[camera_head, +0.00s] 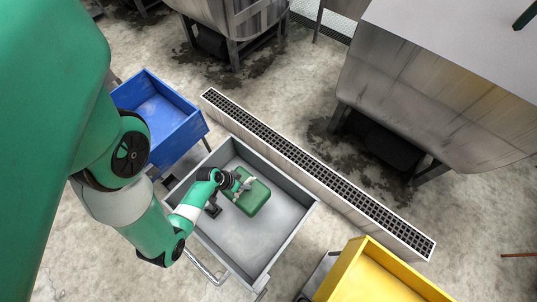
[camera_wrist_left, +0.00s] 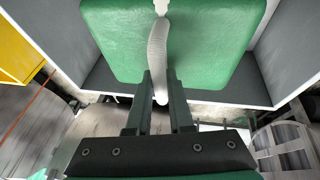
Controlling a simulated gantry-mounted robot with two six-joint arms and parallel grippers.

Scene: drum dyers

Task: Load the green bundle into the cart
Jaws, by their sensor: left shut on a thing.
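The green bundle (camera_head: 252,198) is a rounded block with a pale strap (camera_wrist_left: 158,50) across its top. It shows large in the left wrist view (camera_wrist_left: 210,40). In the head view it lies within the outline of the grey cart (camera_head: 295,232), an open tray with raised walls. I cannot tell whether it touches the cart floor. My left gripper (camera_head: 241,184) is at the bundle, its fingers (camera_wrist_left: 160,78) shut on the strap. The cart's grey walls show around the bundle in the wrist view. My right gripper is not in view.
A blue cart (camera_head: 190,128) stands behind the grey one at upper left, and a yellow cart (camera_head: 352,262) at lower right. A floor drain (camera_head: 320,176) with a dark grate runs beside the grey cart. Large metal drums (camera_head: 420,75) stand beyond it.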

